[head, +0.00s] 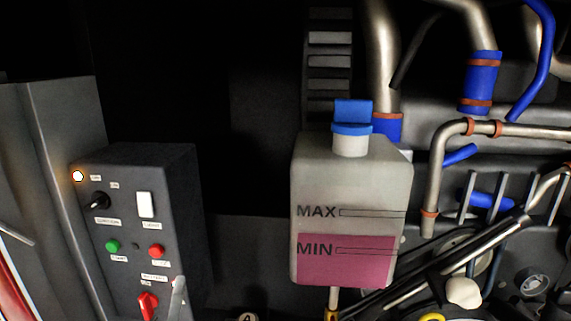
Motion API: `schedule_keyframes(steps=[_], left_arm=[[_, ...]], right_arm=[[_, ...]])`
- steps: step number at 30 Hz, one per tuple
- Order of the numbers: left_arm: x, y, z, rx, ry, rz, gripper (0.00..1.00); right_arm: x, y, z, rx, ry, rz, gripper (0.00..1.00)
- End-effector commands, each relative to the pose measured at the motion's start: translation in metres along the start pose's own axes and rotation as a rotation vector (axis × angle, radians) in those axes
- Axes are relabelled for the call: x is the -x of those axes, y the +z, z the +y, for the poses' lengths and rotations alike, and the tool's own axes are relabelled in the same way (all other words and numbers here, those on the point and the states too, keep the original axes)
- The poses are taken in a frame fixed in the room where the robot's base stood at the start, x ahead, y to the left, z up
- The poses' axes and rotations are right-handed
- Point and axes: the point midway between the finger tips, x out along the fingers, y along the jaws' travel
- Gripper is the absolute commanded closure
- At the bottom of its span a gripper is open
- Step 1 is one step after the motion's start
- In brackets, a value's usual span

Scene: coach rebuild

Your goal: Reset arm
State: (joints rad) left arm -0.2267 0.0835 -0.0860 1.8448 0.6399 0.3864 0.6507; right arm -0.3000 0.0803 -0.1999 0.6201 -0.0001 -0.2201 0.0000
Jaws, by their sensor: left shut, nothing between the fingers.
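A dark control box (178,195) stands at the left in the head view. Its front has a black rotary knob (97,201), a white rocker switch (145,204), a green button (113,246), a red button (156,251) and a red rotary switch (147,304) low down. The light grey tip of my left gripper (178,297) shows at the bottom, just right of the red switch. It is shut and empty. Whether it touches the switch or the panel I cannot tell. My right gripper is not in view.
A lit lamp (78,176) glows at the box's upper left edge. A coolant tank (350,200) with a blue cap and pink fluid near MIN stands in the middle. Metal pipes (384,50) and blue hoses (540,60) crowd the right. Dark space lies between box and tank.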

Motion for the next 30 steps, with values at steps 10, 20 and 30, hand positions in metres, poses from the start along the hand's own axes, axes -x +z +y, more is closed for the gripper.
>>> schedule_keyframes(steps=[10, 20, 30], left_arm=[[0.048, 0.076, -0.023, -0.373, -0.208, -0.487, 1.0], [0.132, 0.097, -0.056, -0.733, -0.415, -0.927, 1.0], [0.228, 0.064, -0.072, -1.02, -0.644, -1.331, 1.0]], right_arm=[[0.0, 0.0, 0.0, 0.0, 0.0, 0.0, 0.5], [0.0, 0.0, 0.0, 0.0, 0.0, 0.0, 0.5], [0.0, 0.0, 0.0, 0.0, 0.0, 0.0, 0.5]])
